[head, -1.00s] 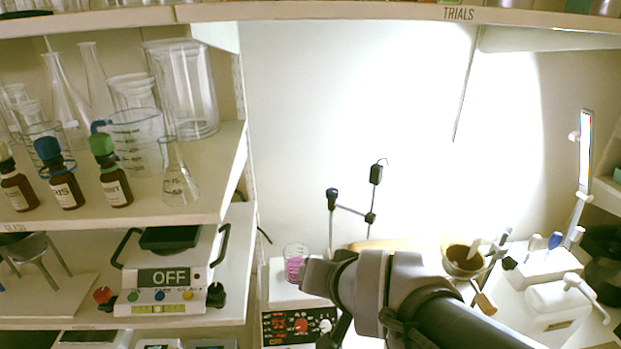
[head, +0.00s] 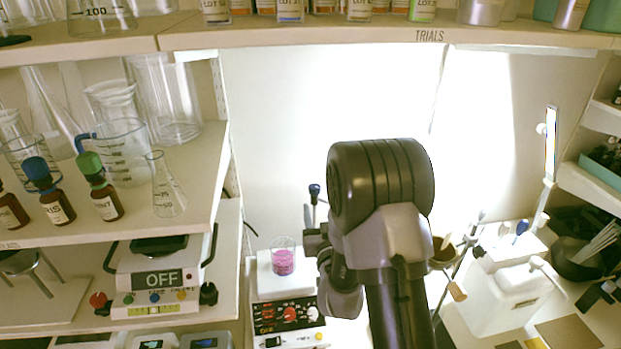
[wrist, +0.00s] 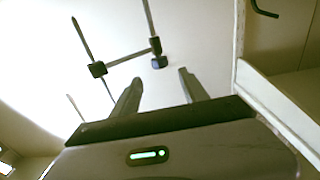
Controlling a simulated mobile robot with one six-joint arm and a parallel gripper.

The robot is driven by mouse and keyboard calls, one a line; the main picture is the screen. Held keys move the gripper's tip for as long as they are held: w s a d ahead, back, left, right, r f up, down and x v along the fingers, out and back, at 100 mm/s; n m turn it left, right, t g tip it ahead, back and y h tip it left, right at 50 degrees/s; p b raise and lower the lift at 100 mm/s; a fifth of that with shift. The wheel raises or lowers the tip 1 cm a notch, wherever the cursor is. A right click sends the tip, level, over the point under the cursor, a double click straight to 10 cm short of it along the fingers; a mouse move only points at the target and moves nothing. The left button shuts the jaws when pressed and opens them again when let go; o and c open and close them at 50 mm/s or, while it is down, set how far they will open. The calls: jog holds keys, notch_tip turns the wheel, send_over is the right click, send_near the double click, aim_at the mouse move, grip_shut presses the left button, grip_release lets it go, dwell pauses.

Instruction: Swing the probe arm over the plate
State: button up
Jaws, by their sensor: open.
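The probe stand shows in the wrist view as thin dark rods joined by a cross arm (wrist: 125,58), with a clamp (wrist: 97,69) at its left end and a dark knob (wrist: 159,61) by its right end. In the head view only a rod with a dark blue knob (head: 314,190) shows; my arm hides the rest. The hotplate's white plate (head: 299,284) bears a beaker of pink liquid (head: 282,262). My gripper (wrist: 157,75) is open and empty, the knob just beyond its fingertips.
A shelf unit on the left holds glassware, brown bottles (head: 104,197) and a scale (head: 155,280) reading OFF. An upper shelf (head: 350,36) spans the top. A mortar (head: 443,252) and white equipment (head: 515,295) stand to the right.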

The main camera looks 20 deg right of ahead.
aim_at(314, 185)
jog(key=x, duration=1.3)
jog(key=shift+w+p, duration=0.1)
jog(key=shift+p, duration=0.3)
jog(key=shift+c, duration=0.2)
grip_shut()
jog(key=shift+f, duration=0.1)
